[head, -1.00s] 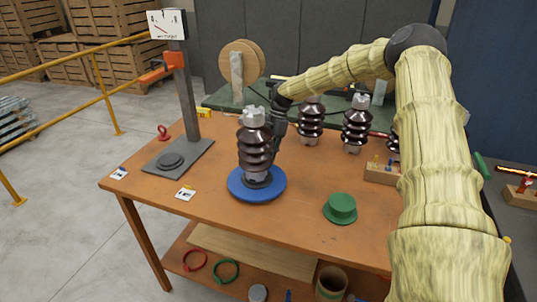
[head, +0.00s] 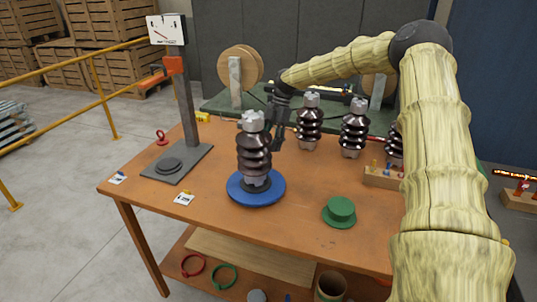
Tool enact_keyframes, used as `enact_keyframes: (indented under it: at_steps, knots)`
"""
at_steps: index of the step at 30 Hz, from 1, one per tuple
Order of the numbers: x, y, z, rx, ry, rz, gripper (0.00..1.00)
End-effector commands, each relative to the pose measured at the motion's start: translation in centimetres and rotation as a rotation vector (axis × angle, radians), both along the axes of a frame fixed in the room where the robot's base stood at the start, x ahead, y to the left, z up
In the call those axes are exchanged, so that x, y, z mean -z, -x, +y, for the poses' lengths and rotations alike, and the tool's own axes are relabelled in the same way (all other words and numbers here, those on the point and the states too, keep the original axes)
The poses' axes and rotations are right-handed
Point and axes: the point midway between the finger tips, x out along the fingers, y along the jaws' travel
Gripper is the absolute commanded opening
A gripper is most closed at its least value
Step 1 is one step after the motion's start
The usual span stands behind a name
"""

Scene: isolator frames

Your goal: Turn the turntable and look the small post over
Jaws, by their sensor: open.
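A dark brown ribbed post with a pale metal cap (head: 254,152) stands upright on the round blue turntable (head: 268,195) near the table's front. My gripper (head: 278,147) points down just behind and to the right of the post. It is open with nothing seen between its fingers, and a gap of table shows between it and the post. The far side of the post is hidden.
Several similar posts (head: 309,124) stand at the back right of the orange table (head: 225,222). A gauge stand (head: 187,110) is at the left. A green hat-shaped piece (head: 340,211), a small wooden rack (head: 382,178) and white tags (head: 184,199) also lie on it.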

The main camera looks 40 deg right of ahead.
Motion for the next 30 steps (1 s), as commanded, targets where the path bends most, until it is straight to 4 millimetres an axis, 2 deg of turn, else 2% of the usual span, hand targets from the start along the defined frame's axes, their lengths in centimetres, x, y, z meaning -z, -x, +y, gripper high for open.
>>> enact_keyframes:
  at_steps: [3, 10, 30]
  knots:
    - [-2.1, -0.3, -0.7, -0.001, 0.003, -0.002, 0.43]
    - [-4.4, -0.4, -1.9, 0.0, -0.001, 0.0, 0.43]
    - [-5.0, -0.4, -2.2, 0.0, -0.002, 0.001, 0.43]
